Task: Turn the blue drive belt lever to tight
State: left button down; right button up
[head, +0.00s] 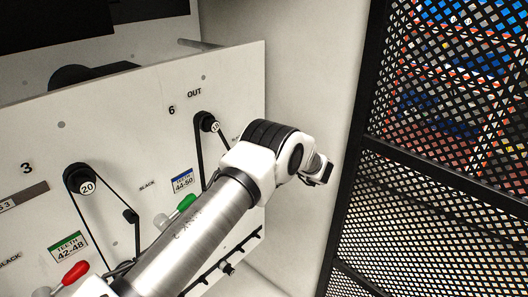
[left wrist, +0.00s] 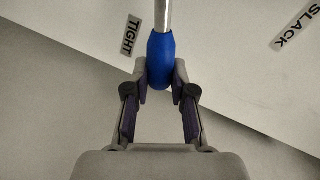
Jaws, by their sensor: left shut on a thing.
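The blue drive belt lever (left wrist: 161,50) shows in the left wrist view as a blue grip on a metal rod that runs to the top edge. The TIGHT label (left wrist: 132,36) lies close to the left of the rod. The SLACK label (left wrist: 295,25) lies farther off to the right. My left gripper (left wrist: 161,74) is shut on the blue grip, one finger on each side. In the head view my left gripper (head: 320,171) is small and partly turned away, right of the panel's edge. The blue lever cannot be made out there. My right gripper is not in view.
The white panel (head: 100,128) carries belt pulleys, a green lever (head: 187,202) close beside my arm and a red lever (head: 75,272) at lower left. A black mesh screen (head: 440,200) stands to the right. A pale wall lies between them.

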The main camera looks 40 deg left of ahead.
pick_arm(q)
jog(key=shift+w+f+m, duration=0.15)
jog(key=shift+f+m, duration=0.3)
jog(key=shift+m, duration=0.05)
jog(key=c, duration=1)
grip_release()
jog(key=shift+f, duration=0.1)
jog(key=shift+o, duration=0.2)
jog(key=v, duration=1.2)
jog(key=shift+w, duration=0.15)
